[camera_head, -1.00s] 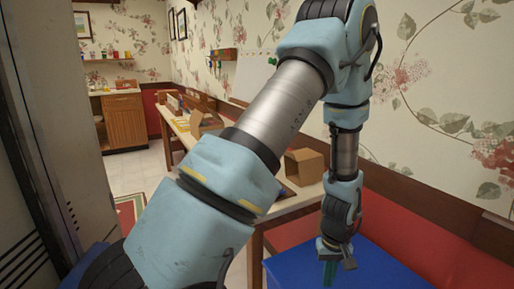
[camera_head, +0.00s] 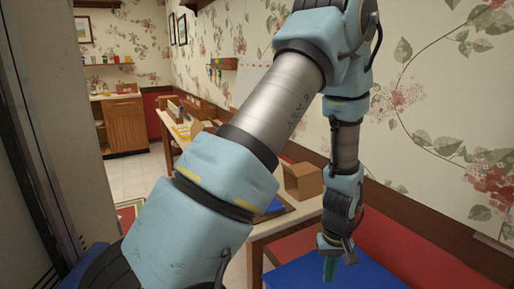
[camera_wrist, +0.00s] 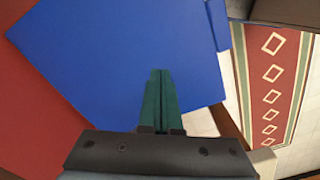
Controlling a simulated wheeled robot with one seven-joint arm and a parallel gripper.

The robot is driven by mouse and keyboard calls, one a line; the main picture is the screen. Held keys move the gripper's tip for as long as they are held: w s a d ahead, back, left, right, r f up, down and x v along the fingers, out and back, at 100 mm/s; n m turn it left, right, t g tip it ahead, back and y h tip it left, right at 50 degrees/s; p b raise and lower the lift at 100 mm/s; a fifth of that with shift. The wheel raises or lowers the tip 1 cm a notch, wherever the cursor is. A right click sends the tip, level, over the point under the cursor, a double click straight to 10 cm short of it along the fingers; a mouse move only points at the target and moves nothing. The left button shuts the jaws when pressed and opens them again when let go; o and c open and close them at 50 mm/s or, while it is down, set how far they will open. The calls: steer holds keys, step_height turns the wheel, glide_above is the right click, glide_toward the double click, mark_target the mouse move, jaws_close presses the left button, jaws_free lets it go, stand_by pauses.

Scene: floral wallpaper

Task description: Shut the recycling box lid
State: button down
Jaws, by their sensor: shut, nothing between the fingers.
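The recycling box's blue top panel (camera_head: 392,272) is at the bottom right of the head view and looks like a flat lid. It also fills much of the wrist view as a broad blue panel (camera_wrist: 110,55). My gripper (camera_head: 328,268) points down at this panel, with its dark green fingers pressed together and empty. In the wrist view the closed fingers (camera_wrist: 160,85) lie over the panel; whether they touch it I cannot tell. The box's walls and the lid's hinge are hidden, so how far the lid is closed cannot be told.
A long table (camera_head: 262,232) stands behind the blue panel, bearing an open cardboard box (camera_head: 303,182). A red surface (camera_head: 440,250) runs along the wall at right. A patterned rug (camera_wrist: 272,85) lies on the tiled floor. A tall dark panel stands close at left.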

step_height(320, 180, up, 5)
steer(key=p, duration=0.3)
stand_by(0.4)
steer(key=w+a+r, duration=0.5)
steer(key=a+r, duration=0.5)
steer(key=a, duration=0.3)
steer(key=s+a+r, duration=0.2)
steer(key=a+r, duration=0.1)
steer(key=a, duration=0.3)
steer(key=s+a+r+m+t, duration=0.1)
steer(key=a+r, duration=0.3)
steer(key=a, duration=0.2)
steer(key=shift+s+a+r+t, duration=0.2)
steer(key=shift+s+r+t, duration=0.1)
steer(key=shift+s, duration=0.1)
